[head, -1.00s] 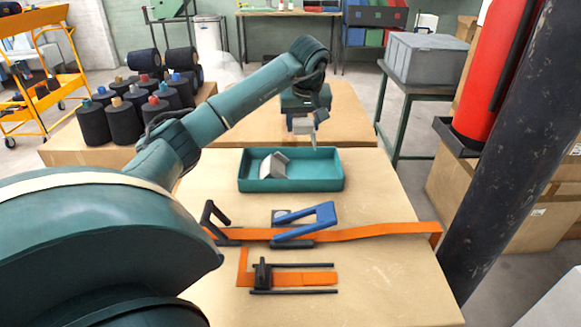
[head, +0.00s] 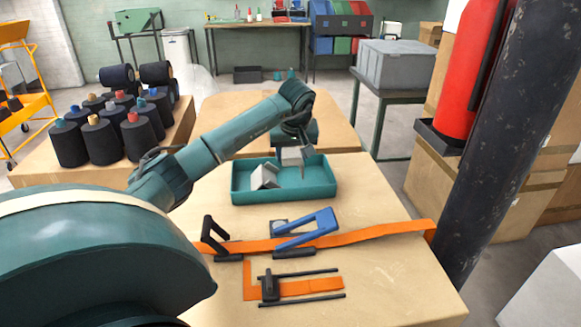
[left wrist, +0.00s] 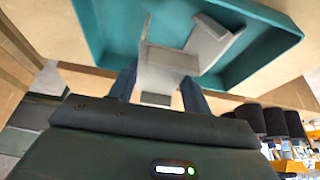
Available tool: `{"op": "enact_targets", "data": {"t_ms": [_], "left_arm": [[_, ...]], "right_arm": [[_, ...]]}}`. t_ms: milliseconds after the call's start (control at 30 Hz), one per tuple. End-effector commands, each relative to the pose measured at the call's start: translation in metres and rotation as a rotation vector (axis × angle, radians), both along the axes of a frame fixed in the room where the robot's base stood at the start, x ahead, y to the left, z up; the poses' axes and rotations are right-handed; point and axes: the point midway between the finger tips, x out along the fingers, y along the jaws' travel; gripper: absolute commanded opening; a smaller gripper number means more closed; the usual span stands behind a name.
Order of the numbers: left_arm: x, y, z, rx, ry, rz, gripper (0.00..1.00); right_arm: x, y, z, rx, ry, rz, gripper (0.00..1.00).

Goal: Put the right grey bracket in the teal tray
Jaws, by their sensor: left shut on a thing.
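The teal tray (head: 295,192) stands at the far side of the near table. One grey bracket (head: 262,177) lies tilted in its left part; it also shows in the left wrist view (left wrist: 212,38). My left gripper (head: 299,158) is over the tray's right half, pointing down. It is shut on a second grey bracket (head: 291,156), which shows between the fingers in the left wrist view (left wrist: 165,68). I cannot tell whether the held bracket touches the tray. My right gripper is not in view.
An orange strap (head: 370,236) crosses the table in front of the tray, with a blue-handled clamp (head: 308,230) and black fittings beside it. Thread cones (head: 105,130) stand on a table at left. A dark column (head: 490,150) rises at right.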

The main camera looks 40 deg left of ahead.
Motion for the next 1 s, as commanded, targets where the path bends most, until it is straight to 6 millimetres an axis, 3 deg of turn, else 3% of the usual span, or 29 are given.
{"op": "enact_targets", "data": {"t_ms": [300, 667, 700, 1000], "left_arm": [[0.000, 0.000, -0.037, -0.002, 0.001, 0.000, 0.21], [0.000, 0.001, -0.041, 0.001, -0.002, 0.001, 0.21], [0.000, 0.000, -0.042, 0.000, -0.002, 0.001, 0.49], [0.000, 0.000, -0.041, 0.000, -0.001, 0.000, 0.70]], "right_arm": [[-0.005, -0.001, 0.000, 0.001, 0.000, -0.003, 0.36], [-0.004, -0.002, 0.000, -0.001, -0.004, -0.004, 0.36], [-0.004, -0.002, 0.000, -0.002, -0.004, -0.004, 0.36], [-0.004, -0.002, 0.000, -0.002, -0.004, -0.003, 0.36]]}}
